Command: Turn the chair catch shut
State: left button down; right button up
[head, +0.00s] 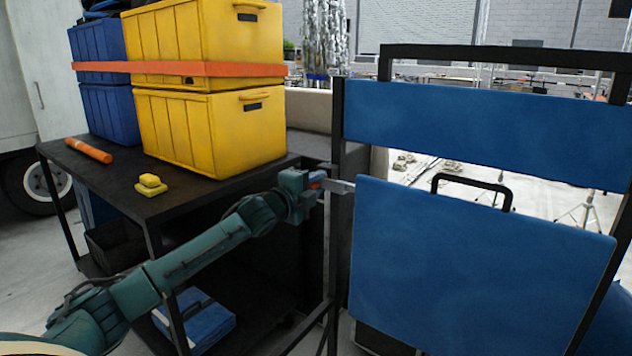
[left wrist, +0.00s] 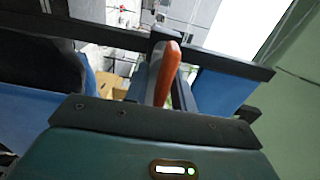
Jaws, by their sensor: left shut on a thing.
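The chair stands at the right of the head view, with a blue back panel (head: 480,120), a large blue lower panel (head: 475,265) and a dark frame. The lower panel looks raised close to upright. My left gripper (head: 324,184) is at the chair's left frame post, shut on the catch. The catch's orange-red lever (left wrist: 168,72) shows between the fingers in the left wrist view, standing roughly along them. In the head view the gripper mostly hides the catch, so I cannot tell whether it is fully turned. My right gripper is in neither view.
A dark cart (head: 110,185) stands left of the chair, under my left arm. A black handle (head: 472,181) tops the lower panel.

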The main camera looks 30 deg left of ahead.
pick_arm(q)
jog(key=shift+f, duration=0.15)
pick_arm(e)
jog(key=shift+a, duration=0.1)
pick_arm(q)
jog(key=c, duration=1.5)
grip_release()
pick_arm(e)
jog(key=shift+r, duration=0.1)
